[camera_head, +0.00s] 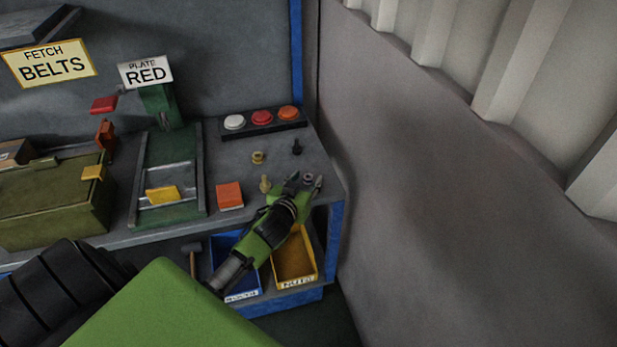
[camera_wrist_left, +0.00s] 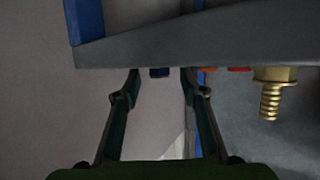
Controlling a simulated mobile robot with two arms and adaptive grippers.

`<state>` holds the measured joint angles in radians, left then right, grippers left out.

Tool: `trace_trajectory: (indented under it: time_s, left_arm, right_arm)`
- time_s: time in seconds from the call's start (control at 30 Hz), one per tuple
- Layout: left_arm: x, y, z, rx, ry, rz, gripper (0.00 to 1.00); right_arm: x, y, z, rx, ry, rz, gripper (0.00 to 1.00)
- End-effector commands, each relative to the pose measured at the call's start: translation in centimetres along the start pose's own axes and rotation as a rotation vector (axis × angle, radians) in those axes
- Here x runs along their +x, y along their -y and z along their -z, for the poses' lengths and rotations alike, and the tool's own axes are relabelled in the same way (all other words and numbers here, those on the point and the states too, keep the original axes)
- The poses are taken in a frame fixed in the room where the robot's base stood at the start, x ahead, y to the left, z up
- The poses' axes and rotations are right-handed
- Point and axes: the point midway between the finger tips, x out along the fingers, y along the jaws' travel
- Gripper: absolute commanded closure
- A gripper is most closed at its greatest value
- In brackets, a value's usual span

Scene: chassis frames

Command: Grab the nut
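My left gripper (camera_head: 305,181) is at the front right of the bench, with its fingers apart. A small dark nut (camera_head: 308,177) shows between or just beyond the fingertips. In the left wrist view, a small dark piece (camera_wrist_left: 160,73), seemingly this nut, lies between the open fingertips (camera_wrist_left: 161,80), with visible gaps on both sides. A brass nut (camera_head: 258,157) lies farther back on the bench. A brass bolt (camera_head: 265,184) stands left of the gripper; it also shows at the right of the left wrist view (camera_wrist_left: 271,95). My right gripper is not in view.
A black bolt (camera_head: 297,147) stands behind the gripper. A button panel (camera_head: 262,130) is at the back. An orange block (camera_head: 229,195) and green fixture (camera_head: 170,211) are to the left. A blue bin (camera_head: 222,250) and yellow bin (camera_head: 311,255) sit below the bench edge. A wall is at right.

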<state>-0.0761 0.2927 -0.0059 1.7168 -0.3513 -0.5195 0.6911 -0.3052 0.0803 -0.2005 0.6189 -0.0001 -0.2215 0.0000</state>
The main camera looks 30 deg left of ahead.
Motion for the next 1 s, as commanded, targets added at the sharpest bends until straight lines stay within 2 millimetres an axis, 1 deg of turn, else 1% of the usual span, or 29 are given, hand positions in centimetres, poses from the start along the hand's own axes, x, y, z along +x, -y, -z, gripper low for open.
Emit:
trace_trajectory:
  time_s: [0.03, 0.13, 0.37, 0.47, 0.5, 0.53, 0.87, 1.0]
  left_arm:
    - [0.49, 0.0, 0.05, 0.0, 0.001, 0.0, 0.61]
    - [0.99, -0.03, 0.0, 0.0, 0.001, 0.0, 0.61]
    - [1.07, -0.02, -0.05, 0.0, 0.001, -0.001, 0.61]
    - [1.06, -0.02, -0.05, 0.0, 0.001, -0.001, 0.85]
    - [1.06, -0.01, -0.04, 0.0, 0.001, 0.0, 0.95]
    - [1.06, -0.01, -0.05, 0.0, 0.001, 0.0, 1.0]
    - [1.03, 0.0, 0.03, 0.0, 0.0, 0.0, 1.0]
    - [0.87, 0.0, 0.62, 0.001, -0.003, -0.001, 1.0]
  right_arm:
    - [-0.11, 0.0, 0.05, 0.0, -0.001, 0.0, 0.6]
    - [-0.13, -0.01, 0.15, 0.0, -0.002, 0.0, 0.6]
    - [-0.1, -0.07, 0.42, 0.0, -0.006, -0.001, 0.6]
    - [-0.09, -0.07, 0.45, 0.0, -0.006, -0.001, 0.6]
    - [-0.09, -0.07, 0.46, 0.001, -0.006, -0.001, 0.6]
    - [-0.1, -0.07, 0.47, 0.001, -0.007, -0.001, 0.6]
    - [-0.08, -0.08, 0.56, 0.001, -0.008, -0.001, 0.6]
    - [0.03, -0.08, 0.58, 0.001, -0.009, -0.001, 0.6]
